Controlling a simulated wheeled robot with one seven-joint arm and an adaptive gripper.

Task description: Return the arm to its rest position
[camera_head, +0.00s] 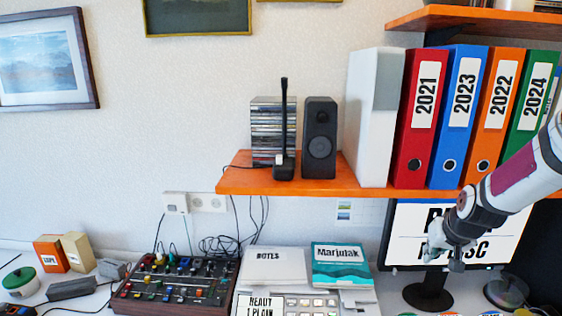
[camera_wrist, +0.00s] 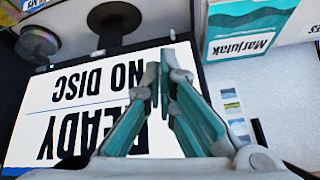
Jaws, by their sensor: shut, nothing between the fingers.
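My gripper (camera_head: 440,250) is at the right of the head view, in front of the monitor (camera_head: 492,248) and below the orange shelf. My arm reaches in from the right edge. In the wrist view my gripper's fingers (camera_wrist: 160,75) are together, with nothing between them. Behind them the monitor's white screen (camera_wrist: 60,105) appears upside down and reads "READY NO DISC". In the head view my gripper covers part of that text.
The orange shelf (camera_head: 280,187) holds a speaker (camera_head: 319,138), a disc stack (camera_head: 268,135) and several binders (camera_head: 420,115). On the desk are a mixer (camera_head: 175,283), a teal Marjulak box (camera_head: 340,265) and a notes box (camera_head: 273,268).

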